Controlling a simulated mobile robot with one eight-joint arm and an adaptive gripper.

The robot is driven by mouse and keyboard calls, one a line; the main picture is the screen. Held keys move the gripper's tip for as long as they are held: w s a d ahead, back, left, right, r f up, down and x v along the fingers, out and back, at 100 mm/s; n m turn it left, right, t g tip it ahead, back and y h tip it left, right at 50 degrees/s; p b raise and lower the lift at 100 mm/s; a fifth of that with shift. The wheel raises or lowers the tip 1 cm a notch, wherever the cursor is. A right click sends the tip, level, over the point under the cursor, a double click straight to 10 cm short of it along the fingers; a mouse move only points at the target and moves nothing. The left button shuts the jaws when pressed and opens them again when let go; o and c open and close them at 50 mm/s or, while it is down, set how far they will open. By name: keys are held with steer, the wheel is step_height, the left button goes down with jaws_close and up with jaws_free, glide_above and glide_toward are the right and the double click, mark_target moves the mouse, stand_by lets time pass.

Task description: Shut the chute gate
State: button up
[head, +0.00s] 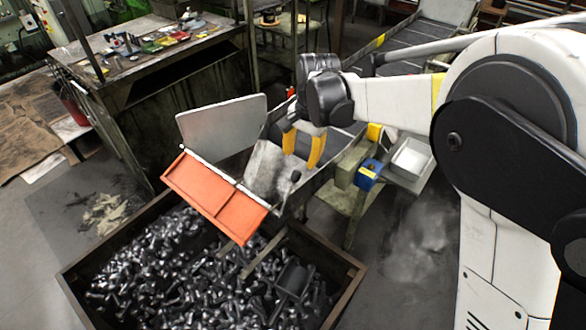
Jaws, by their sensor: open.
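The chute gate looks to be the orange-red panel (212,194) at the lower end of the chute, tilted over the back edge of the bolt bin. The chute (338,141) slopes down to it from the upper right. My gripper (301,160), with yellow fingers, is over the chute, right of the panel and apart from it in the picture. Its fingers are spread and hold nothing.
A bin (349,279) full of dark bolts stands below the panel. A pale upright plate (222,127) stands on the chute's left side. A blue box (368,174) and a white tray (411,157) are to the right. A workbench (126,64) with tools stands at the upper left.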

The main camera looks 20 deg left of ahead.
mark_target(297, 172)
steer(key=f, duration=0.5)
steer(key=a+f+b, duration=0.1)
steer(key=f, duration=0.2)
steer(key=shift+w+f, duration=0.1)
steer(key=shift+w, duration=0.15)
jaws_close()
